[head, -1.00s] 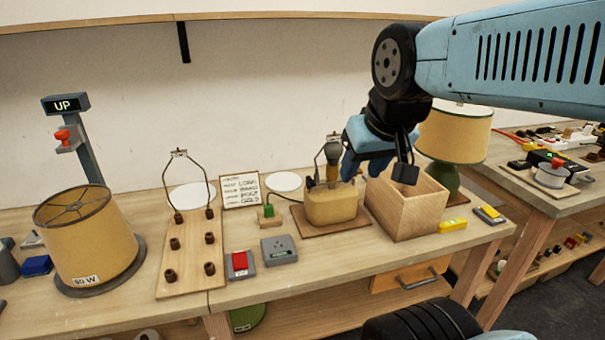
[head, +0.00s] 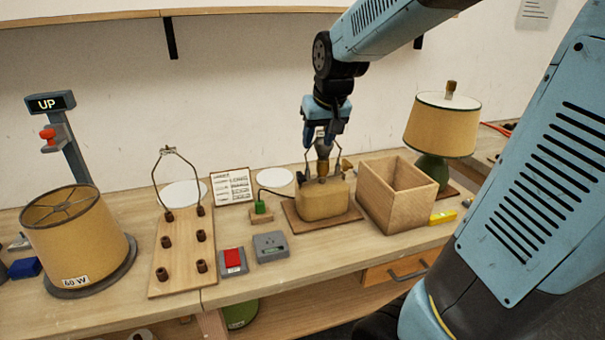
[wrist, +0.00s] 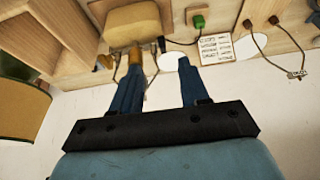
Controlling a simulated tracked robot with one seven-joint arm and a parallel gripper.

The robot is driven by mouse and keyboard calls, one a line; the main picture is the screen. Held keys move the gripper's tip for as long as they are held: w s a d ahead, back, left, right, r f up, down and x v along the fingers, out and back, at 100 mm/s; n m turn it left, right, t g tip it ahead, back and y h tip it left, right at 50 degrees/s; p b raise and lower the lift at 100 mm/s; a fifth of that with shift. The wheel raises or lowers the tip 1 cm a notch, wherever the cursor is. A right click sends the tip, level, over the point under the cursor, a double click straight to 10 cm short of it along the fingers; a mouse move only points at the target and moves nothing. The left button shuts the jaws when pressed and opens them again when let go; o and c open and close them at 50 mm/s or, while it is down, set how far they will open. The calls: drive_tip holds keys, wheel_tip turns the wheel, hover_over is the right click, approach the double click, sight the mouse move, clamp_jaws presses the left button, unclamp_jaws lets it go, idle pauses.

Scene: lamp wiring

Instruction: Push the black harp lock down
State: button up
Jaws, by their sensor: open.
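The tan lamp base (head: 322,202) sits on a brown board at the middle of the bench, with a brass and grey fitting (head: 323,168) on top. My gripper (head: 321,142) is open, pointing down just above this fitting. In the wrist view, the two blue fingers of my gripper (wrist: 160,64) are apart, with the lamp base (wrist: 132,24) beyond them and a brass part (wrist: 136,56) by the left finger. I cannot clearly make out the black harp lock; the fingers and small size hide it. A wire harp (head: 178,151) stands on a pegged board to the left.
An open wooden box (head: 392,212) stands right of the lamp base, with a finished lamp (head: 440,128) behind it. Left are a green plug block (head: 260,208), a grey outlet box (head: 270,247), a red switch (head: 233,259) and a large shade (head: 75,235).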

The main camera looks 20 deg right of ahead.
drive_tip(key=w+f, duration=0.2)
drive_tip(key=w, duration=0.2)
approach(303, 178)
drive_tip(key=x, duration=0.7)
drive_tip(key=shift+w+f, duration=0.2)
drive_tip(key=shift+f, duration=0.05)
clamp_jaws()
idle(0.4)
